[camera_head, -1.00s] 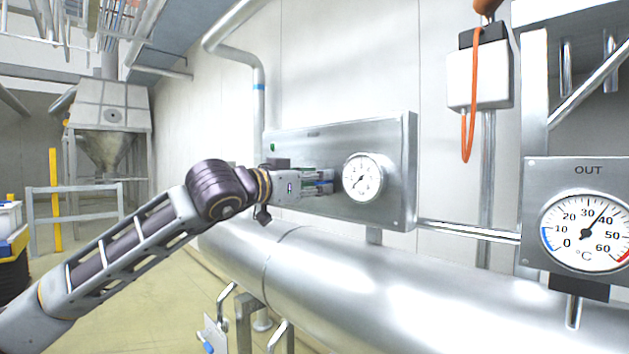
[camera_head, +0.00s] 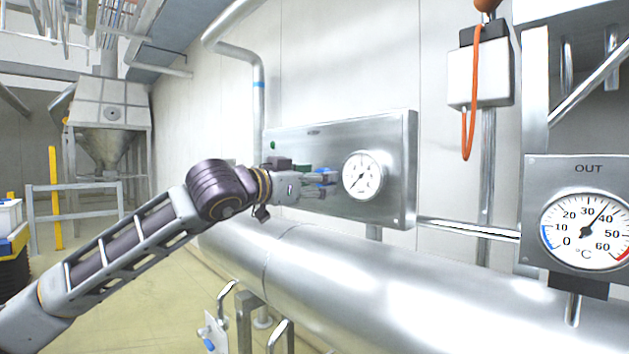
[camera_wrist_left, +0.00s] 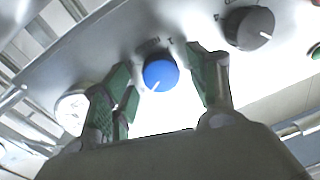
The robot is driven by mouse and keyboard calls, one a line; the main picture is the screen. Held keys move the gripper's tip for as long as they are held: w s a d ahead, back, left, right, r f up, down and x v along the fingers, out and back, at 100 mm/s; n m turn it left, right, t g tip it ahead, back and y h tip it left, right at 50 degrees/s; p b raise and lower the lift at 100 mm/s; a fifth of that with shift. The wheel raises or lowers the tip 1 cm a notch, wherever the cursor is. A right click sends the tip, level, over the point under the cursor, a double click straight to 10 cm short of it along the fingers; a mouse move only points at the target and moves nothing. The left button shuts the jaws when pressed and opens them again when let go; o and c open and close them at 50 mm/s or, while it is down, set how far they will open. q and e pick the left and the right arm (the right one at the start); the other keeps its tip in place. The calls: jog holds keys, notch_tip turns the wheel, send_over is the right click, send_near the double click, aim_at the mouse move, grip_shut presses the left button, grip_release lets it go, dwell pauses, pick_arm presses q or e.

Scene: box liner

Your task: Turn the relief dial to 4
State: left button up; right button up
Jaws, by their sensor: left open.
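The steel panel (camera_head: 392,200) carries a blue dial (camera_wrist_left: 160,76) with a white pointer line. In the left wrist view the line points down and slightly left; the markings beside the dial are too blurred to read. Blue also shows between my fingers in the head view (camera_head: 326,171). My left gripper (camera_head: 312,183) is open at the panel face. In the wrist view its green-padded fingers (camera_wrist_left: 163,66) stand on either side of the blue dial, with visible gaps and no clear contact. My right gripper is not in view.
A dark grey knob (camera_wrist_left: 250,28) sits beside the blue dial. A round white gauge (camera_head: 363,176) is on the panel right of my gripper. A large pipe (camera_head: 350,285) runs below. An OUT thermometer (camera_head: 586,232) is at the right. A green button (camera_head: 273,146) is at the panel's upper left.

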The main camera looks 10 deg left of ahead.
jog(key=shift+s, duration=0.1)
pick_arm(q)
jog(key=v, duration=1.2)
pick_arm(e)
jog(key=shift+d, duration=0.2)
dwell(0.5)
pick_arm(q)
jog(key=shift+a, duration=0.1)
dwell(0.4)
